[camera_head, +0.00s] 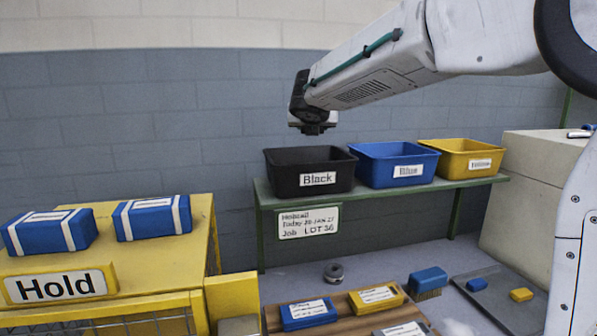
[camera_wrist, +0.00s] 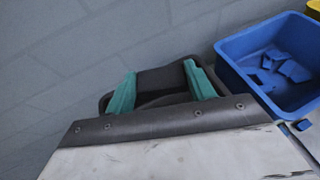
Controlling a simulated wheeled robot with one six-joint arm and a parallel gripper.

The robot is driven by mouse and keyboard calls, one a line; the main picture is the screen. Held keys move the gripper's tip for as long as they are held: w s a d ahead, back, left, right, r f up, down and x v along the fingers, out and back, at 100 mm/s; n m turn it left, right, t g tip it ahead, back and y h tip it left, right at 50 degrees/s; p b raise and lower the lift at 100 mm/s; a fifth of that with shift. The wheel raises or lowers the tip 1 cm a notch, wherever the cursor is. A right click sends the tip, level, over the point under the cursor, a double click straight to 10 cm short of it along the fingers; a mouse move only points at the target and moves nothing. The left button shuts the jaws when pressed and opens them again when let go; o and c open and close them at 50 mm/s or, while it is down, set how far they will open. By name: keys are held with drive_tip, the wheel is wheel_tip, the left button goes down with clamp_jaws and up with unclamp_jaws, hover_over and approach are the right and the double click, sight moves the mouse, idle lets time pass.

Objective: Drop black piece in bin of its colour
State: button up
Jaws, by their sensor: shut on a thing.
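The black bin (camera_head: 284,182), labelled "Black", stands at the left end of the green shelf. My gripper (camera_head: 313,130) is above this bin, apart from its rim, pointing down. In the wrist view the teal fingers of my gripper (camera_wrist: 161,88) are shut on a black piece (camera_wrist: 162,78). The dark rim of the black bin (camera_wrist: 104,103) shows around and behind the fingers there. The inside of the black bin is mostly hidden by the piece and gripper.
The blue bin (camera_head: 370,174) stands right beside the black one, with blue pieces (camera_wrist: 290,68) inside. The yellow bin (camera_head: 450,170) is further right on the shelf (camera_head: 400,191). Blue boxes (camera_head: 152,218) lie on the yellow "Hold" stand at left.

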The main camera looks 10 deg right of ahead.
drive_tip(key=shift+a+f, duration=0.15)
drive_tip(key=shift+f, duration=2.5)
drive_tip(key=o, duration=1)
drive_tip(key=shift+o, duration=0.2)
